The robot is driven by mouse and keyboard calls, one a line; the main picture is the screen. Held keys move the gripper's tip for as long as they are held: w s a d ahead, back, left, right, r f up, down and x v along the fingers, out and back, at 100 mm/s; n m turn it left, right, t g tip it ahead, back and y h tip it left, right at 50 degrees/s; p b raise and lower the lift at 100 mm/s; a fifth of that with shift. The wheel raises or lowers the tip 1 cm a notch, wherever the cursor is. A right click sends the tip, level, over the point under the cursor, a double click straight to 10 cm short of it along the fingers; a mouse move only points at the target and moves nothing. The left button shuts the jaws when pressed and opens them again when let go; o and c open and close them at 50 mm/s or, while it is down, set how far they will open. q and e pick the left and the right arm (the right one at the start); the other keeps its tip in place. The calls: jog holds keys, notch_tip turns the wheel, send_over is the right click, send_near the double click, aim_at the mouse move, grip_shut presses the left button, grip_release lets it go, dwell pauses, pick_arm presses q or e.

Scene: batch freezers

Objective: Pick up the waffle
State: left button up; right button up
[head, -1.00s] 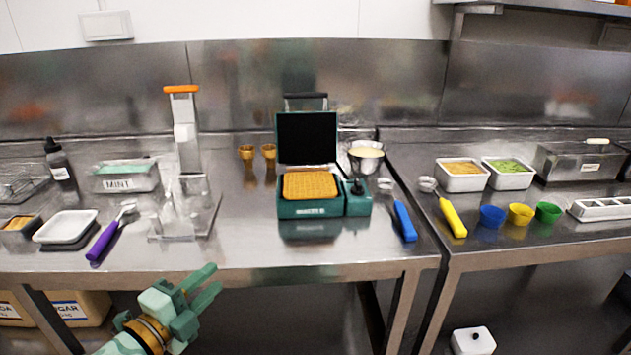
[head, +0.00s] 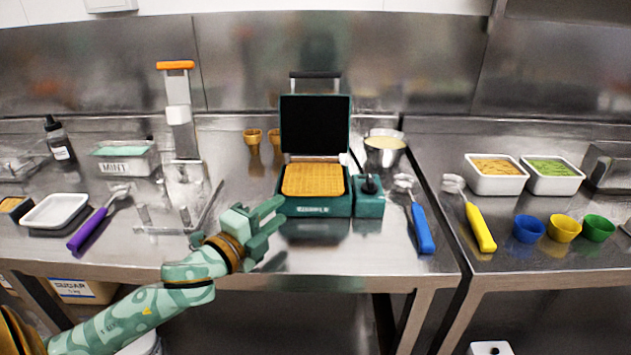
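The golden square waffle (head: 314,179) lies flat on the lower plate of the green waffle maker (head: 316,209), whose black-faced lid stands open behind it. My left gripper (head: 274,218) reaches in from the left, over the front of the counter, just left of the waffle maker. Its two fingers are apart with nothing between them, and it is clear of the waffle. My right gripper is not in the head view.
A green control box (head: 369,196) adjoins the maker's right side, with a batter bowl (head: 384,152) behind. A clear stand (head: 177,220) and purple scoop (head: 98,219) lie left. Blue (head: 421,227) and yellow (head: 480,226) scoops lie right. Bare counter fronts the maker.

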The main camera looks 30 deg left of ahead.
pick_arm(q)
jog(key=shift+w, duration=0.5)
jog(key=w, duration=0.1)
jog(key=w+b, duration=0.1)
jog(key=w, duration=0.1)
jog(key=w+b, duration=0.1)
jog(key=shift+w+d+r, duration=0.15)
jog(key=shift+w+d, duration=0.15)
jog(key=shift+w, duration=0.1)
jog(key=shift+r, duration=0.1)
grip_shut()
